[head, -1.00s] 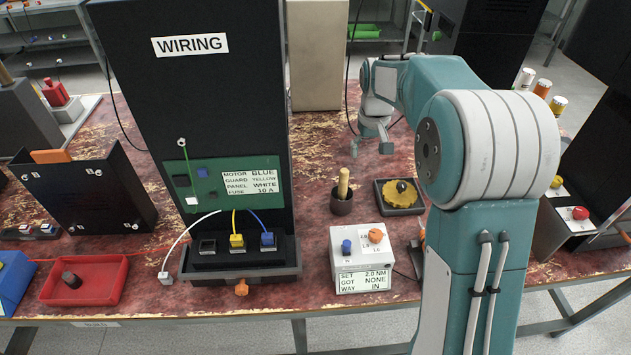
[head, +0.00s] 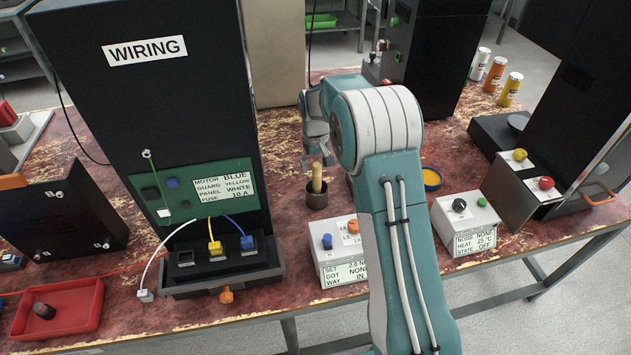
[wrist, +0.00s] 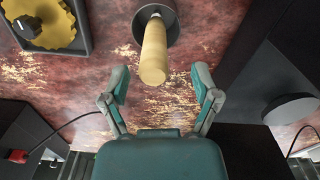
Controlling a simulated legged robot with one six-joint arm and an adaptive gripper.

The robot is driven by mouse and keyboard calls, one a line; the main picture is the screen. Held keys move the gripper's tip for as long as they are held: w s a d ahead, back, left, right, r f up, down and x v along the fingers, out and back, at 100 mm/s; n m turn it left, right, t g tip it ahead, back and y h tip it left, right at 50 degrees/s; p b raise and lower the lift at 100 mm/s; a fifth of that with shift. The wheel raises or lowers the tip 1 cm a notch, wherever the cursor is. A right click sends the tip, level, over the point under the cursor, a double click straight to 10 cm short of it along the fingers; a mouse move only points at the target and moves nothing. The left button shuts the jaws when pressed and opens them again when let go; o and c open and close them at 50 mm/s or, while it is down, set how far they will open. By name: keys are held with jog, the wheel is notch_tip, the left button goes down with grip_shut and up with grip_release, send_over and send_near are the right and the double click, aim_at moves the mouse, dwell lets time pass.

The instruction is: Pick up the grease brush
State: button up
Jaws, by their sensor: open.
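The grease brush (head: 317,178) stands upright in a dark round pot (head: 317,199) on the worn red table. Its pale wooden handle also shows in the wrist view (wrist: 154,55), top centre, with the pot (wrist: 157,18) behind it. Its bristle end is hidden in the pot. My gripper (head: 318,163) is just behind and above the brush in the head view. In the wrist view my gripper (wrist: 160,80) is open, with the lower end of the handle between the two fingertips and a gap on either side.
A grey box with blue and orange knobs (head: 327,257) stands in front of the pot. The tall black WIRING panel (head: 140,100) is to the left. A tray with a yellow gear (wrist: 45,27) lies beside the pot; my arm mostly covers that area in the head view.

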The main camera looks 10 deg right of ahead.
aim_at(317, 174)
jog(key=f, duration=0.4)
jog(key=shift+w+d+f, duration=0.15)
jog(key=shift+d+f, duration=0.15)
grip_shut()
jog(key=shift+r, duration=0.15)
